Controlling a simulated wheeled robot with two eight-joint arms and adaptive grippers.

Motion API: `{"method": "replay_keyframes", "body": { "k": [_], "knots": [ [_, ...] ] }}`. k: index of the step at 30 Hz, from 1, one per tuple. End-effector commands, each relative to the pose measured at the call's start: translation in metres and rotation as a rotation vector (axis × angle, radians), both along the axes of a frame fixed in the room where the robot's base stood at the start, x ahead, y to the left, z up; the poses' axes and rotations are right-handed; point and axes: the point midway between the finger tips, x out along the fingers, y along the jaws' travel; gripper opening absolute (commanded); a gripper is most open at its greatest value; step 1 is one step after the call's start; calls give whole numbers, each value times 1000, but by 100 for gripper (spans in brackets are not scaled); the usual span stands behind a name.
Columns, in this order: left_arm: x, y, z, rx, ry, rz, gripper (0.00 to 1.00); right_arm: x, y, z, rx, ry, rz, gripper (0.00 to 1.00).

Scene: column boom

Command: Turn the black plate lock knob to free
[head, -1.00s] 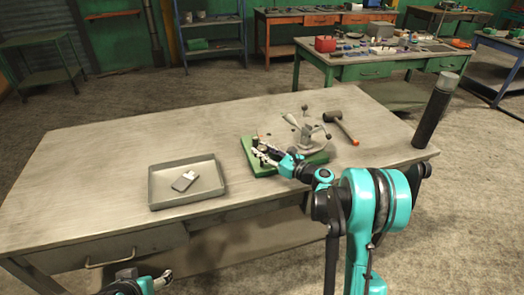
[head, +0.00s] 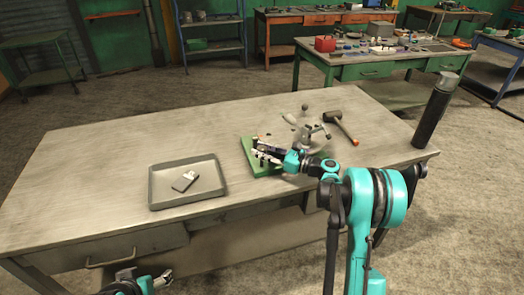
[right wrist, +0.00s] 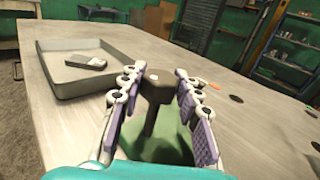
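A green base plate (head: 250,155) of a bench fixture lies on the table, with small posts on its left part. My right gripper (head: 264,155) is low over this plate, coming from the right, and hides much of it. In the right wrist view a dark knob-like post (right wrist: 156,90) stands between the two purple-padded fingers of my right gripper (right wrist: 158,98). The fingers are apart, with a gap visible on the right side; contact on the left is unclear. Whether this post is the lock knob is unclear. My left gripper (head: 160,280) is at the bottom left edge, away from the fixture.
A grey tray (head: 152,190) with a small grey device (head: 185,181) inside stands left of the fixture. A hammer (head: 342,127) lies behind it to the right. A dark cylinder (head: 436,112) stands at the table's right end. The table's left part is clear.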

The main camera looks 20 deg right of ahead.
Motion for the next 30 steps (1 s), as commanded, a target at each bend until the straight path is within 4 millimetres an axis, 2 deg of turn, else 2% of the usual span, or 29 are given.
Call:
{"method": "replay_keyframes", "body": {
  "k": [2, 10, 14, 25, 30],
  "knots": [
    [0, 0, 0, 0, 0, 0, 68, 0, 0, 0, 0, 0, 0, 53],
    [0, 0, 0, 0, 0, 0, 68, 0, 0, 0, -1, 1, 0, 53],
    [0, 0, 0, 0, 0, 0, 68, -6, -7, 0, -1, 1, -2, 53],
    [0, 0, 0, 0, 0, 0, 68, -56, -64, 0, -1, 1, -4, 53],
    [0, 0, 0, 0, 0, 0, 68, -73, -82, 0, 0, 0, -1, 53]
  ]
}}
